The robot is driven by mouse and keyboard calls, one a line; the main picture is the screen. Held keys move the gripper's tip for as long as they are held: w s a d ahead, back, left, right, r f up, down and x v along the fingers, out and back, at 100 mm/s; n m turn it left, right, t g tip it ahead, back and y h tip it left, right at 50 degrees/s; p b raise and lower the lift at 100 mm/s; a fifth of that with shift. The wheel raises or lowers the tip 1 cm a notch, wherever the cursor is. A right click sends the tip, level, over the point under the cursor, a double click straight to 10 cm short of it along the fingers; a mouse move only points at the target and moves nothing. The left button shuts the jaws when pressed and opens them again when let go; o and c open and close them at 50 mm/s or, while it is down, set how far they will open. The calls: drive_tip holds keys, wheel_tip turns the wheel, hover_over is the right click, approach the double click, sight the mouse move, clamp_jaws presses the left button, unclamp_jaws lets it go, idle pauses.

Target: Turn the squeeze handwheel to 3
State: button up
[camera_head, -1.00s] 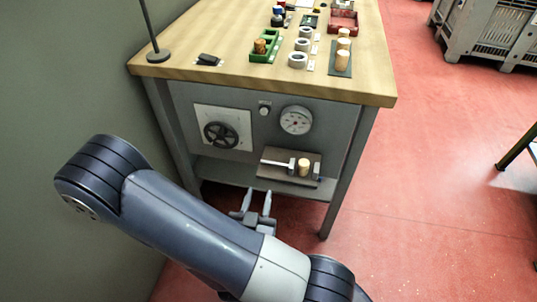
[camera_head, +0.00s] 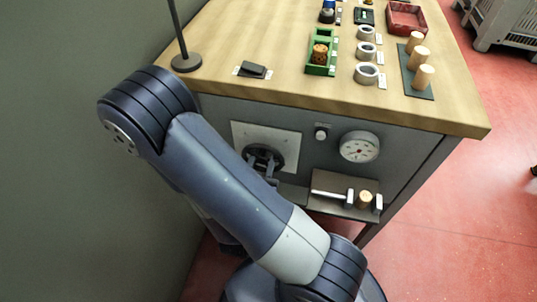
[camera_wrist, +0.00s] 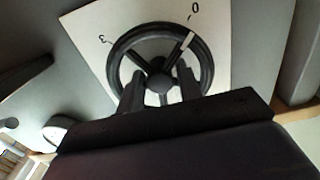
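The squeeze handwheel (camera_head: 264,157) is a black spoked wheel on a white plate (camera_head: 291,146) on the bench front. It also shows in the wrist view (camera_wrist: 117,69), where the plate carries marks 0 and 3. A pale mark on the wheel's rim points towards the 0. My gripper (camera_wrist: 172,84) is open, its two fingers apart in front of the wheel's lower part, with the hub between them. Whether they touch the wheel I cannot tell. In the head view my arm hides the wheel's lower left.
Right of the wheel are a small knob (camera_head: 321,134), a round dial (camera_head: 359,146) and a press with a cork (camera_head: 364,199) between its jaws. The bench top (camera_head: 300,92) overhangs above with rings, corks and trays. A grey wall (camera_head: 70,190) stands close on the left.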

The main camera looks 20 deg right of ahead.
drive_tip(key=shift+c, duration=0.5)
drive_tip(key=c, duration=0.6)
drive_tip(key=shift+m, duration=0.3)
